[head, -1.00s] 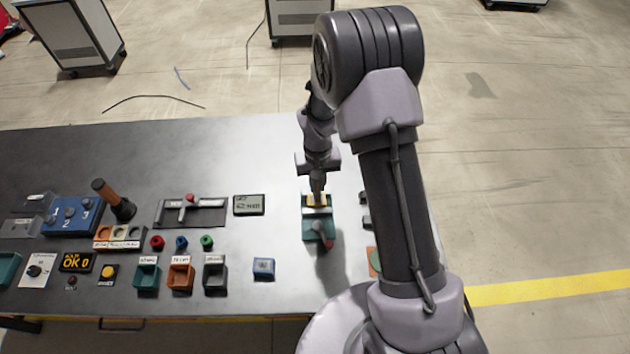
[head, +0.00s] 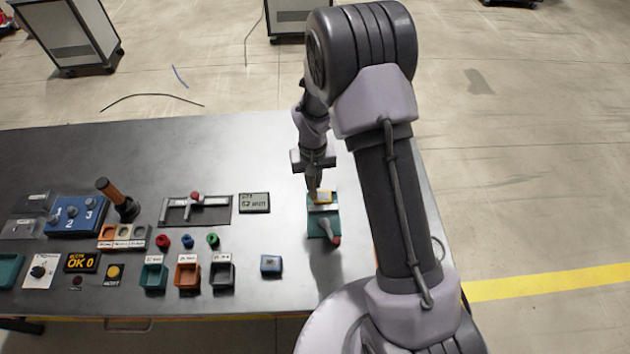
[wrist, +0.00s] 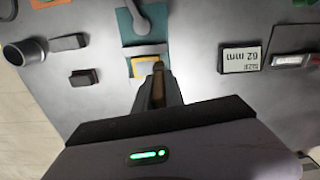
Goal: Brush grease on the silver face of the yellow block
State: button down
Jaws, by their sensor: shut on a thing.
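The yellow block (head: 325,196) sits in a teal clamp fixture (head: 317,228) with a red-tipped lever, near the table's right end. In the wrist view the yellow block (wrist: 142,68) shows a pale silver-grey face inside a yellow border. My gripper (head: 314,184) is just above and at the left edge of the block in the head view. In the wrist view my gripper (wrist: 158,98) is shut on a slim brown thing, likely the brush (wrist: 158,82), whose far end overlaps the block's edge. I cannot tell whether it touches the face. Its bristles are not clearly visible.
A 62 mm display (head: 254,203) lies left of the fixture, with a slide gauge (head: 215,212) beyond it. Colored bins (head: 188,277) and a blue block (head: 271,265) stand nearer. A dark cup (wrist: 28,52) and small dark blocks (wrist: 83,77) lie on the fixture's other side.

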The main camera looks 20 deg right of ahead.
notch_tip(320, 180, up, 3)
jog(key=shift+a+f+p, duration=0.1)
jog(key=shift+p, duration=0.7)
jog(key=shift+r, duration=0.4)
jog(key=shift+r+p, duration=1.55)
jog(key=shift+r, duration=0.6)
